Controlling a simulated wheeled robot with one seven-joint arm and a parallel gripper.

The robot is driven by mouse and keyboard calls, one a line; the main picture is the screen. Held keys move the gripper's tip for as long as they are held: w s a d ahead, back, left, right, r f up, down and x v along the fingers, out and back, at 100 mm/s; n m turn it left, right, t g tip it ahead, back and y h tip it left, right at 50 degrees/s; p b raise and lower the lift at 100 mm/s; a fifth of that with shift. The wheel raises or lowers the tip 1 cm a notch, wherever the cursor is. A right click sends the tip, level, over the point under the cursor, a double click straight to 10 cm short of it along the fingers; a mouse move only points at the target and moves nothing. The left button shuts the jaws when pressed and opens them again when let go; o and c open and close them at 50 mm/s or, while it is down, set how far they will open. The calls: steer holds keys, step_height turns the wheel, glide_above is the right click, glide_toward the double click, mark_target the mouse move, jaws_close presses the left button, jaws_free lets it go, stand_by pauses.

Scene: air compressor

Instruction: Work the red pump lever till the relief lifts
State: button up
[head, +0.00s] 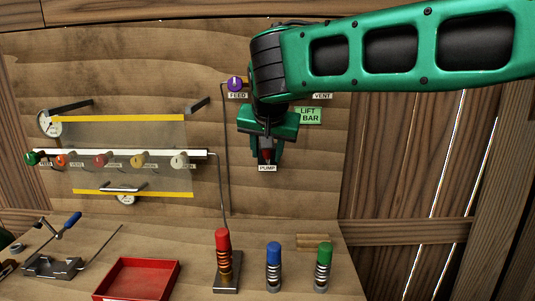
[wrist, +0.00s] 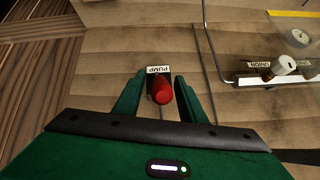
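The red pump lever (wrist: 162,90) shows in the wrist view as a rounded red knob just in front of the PUMP label (wrist: 158,70). My gripper (wrist: 160,96) has a finger on each side of it. A gap shows on the left of the knob and a narrower one on the right; the fingers are not closed on it. In the head view my gripper (head: 266,145) is at the board, with a bit of the red lever (head: 266,155) showing and the rest hidden. A red-capped spring column (head: 223,255) stands on a metal base below, with a thin pipe reaching it.
A purple FEED knob (head: 235,84) is left of my arm; a green LIFT BAR label (head: 309,115) is to its right. A white manifold (head: 120,154) with several coloured knobs is at left. A red tray (head: 137,279) and blue (head: 273,266) and green (head: 323,267) spring columns stand on the bench.

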steer(key=v, duration=1)
steer(key=shift+r, duration=0.15)
steer(key=shift+s, duration=0.15)
